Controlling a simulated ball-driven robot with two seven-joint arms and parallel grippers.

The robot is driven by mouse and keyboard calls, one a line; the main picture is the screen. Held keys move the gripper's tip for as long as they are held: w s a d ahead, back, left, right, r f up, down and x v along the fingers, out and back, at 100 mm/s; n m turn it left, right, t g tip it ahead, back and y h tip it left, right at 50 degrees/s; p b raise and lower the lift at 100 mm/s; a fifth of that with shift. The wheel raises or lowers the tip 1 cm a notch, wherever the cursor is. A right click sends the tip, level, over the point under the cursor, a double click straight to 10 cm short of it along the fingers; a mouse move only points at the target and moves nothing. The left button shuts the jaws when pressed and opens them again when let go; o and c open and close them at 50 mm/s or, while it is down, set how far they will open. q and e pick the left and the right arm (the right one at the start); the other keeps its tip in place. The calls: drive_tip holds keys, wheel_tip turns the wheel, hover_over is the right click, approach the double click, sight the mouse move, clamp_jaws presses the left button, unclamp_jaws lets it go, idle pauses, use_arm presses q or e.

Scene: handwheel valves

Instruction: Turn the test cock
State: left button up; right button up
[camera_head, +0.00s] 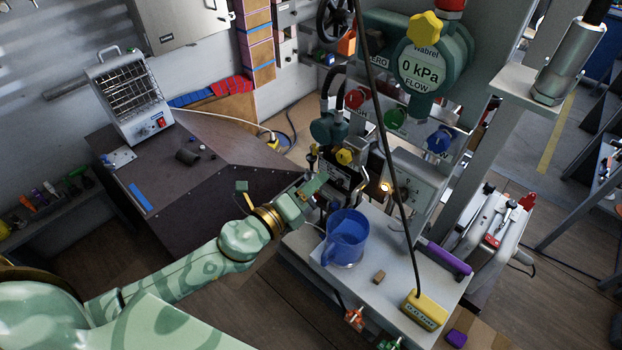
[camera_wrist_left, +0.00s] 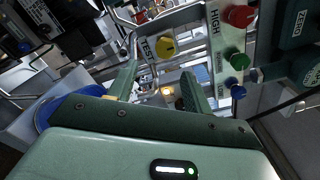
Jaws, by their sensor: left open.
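The test cock is a yellow knob (camera_head: 345,156) on the pipework in the middle of the head view. In the left wrist view the yellow knob (camera_wrist_left: 166,47) sits beside a plate marked TEST (camera_wrist_left: 146,49). My left gripper (camera_head: 318,188) is below and slightly left of the knob in the head view, apart from it. In the left wrist view the fingers of my left gripper (camera_wrist_left: 160,82) are spread with nothing between them, and the knob shows beyond their tips. My right gripper is not in view.
A blue mug (camera_head: 345,238) stands on the white bench (camera_head: 388,260) close to the left gripper. Red (camera_head: 354,98), green (camera_head: 396,117) and blue (camera_head: 438,141) knobs sit on the panel. A dark cable hangs to a yellow box (camera_head: 424,310). The gauge (camera_head: 418,70) reads 0 kPa.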

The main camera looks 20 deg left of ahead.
sight(341, 159)
use_arm(q)
drive_tip(key=shift+m, duration=0.7)
drive_tip(key=shift+r+p+x, duration=0.2)
drive_tip(key=shift+x, duration=1.85)
drive_tip(key=shift+r+p+x, duration=0.15)
drive_tip(key=shift+x, duration=1.9)
drive_tip(key=shift+d, duration=0.1)
drive_tip(key=c, duration=0.7)
